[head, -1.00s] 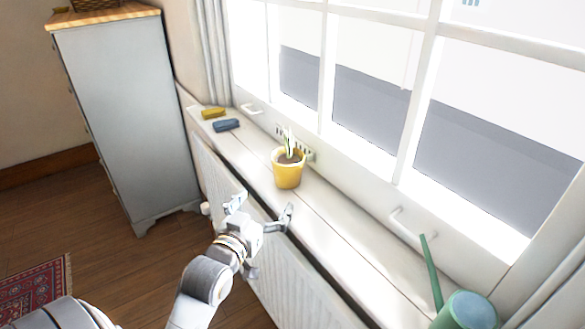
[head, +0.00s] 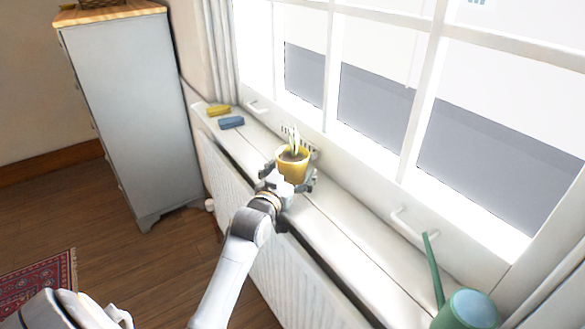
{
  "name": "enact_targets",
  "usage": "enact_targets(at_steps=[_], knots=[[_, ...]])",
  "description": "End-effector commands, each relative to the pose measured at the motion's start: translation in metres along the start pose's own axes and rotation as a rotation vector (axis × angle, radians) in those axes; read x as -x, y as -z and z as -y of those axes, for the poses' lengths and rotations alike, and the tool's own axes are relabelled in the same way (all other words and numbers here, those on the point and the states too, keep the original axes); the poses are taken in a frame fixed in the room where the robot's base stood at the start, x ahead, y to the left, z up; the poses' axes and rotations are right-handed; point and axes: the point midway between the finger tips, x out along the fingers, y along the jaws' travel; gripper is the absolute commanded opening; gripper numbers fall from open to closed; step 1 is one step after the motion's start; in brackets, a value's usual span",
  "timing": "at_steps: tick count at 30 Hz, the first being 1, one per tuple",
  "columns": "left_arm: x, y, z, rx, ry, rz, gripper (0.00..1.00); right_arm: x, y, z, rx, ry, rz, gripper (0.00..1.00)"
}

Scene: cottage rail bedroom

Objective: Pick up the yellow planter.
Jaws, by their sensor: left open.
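The yellow planter (head: 293,166) stands upright on the white windowsill, with dark soil and a small green and white plant in it. My left gripper (head: 290,177) is at the near side of the planter, with its open fingers to the left and right of the pot's lower part. I cannot tell whether the fingers touch the pot. The pot's base is partly hidden by the gripper. My right gripper is not in view.
A yellow block (head: 218,110) and a blue block (head: 231,122) lie on the sill to the left. A green watering can (head: 467,309) stands at the lower right. The window (head: 375,105) rises behind the sill, and a radiator (head: 236,178) is below. A grey dresser (head: 130,110) stands at left.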

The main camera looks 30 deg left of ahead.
Motion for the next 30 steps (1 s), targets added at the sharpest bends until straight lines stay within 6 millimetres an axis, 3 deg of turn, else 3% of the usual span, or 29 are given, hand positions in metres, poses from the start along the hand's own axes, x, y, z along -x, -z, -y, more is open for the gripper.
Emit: enact_targets(at_steps=[6,15,30], knots=[[-0.0006,0.0,0.0,0.0,0.0,0.0,0.94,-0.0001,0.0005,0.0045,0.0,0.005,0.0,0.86],[-0.0003,0.0,0.0001,0.0,0.0,0.0,0.33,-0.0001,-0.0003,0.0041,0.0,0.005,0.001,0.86],[-0.0029,0.0069,-0.0002,0.0,-0.001,-0.003,0.33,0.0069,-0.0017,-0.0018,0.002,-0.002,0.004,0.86]])
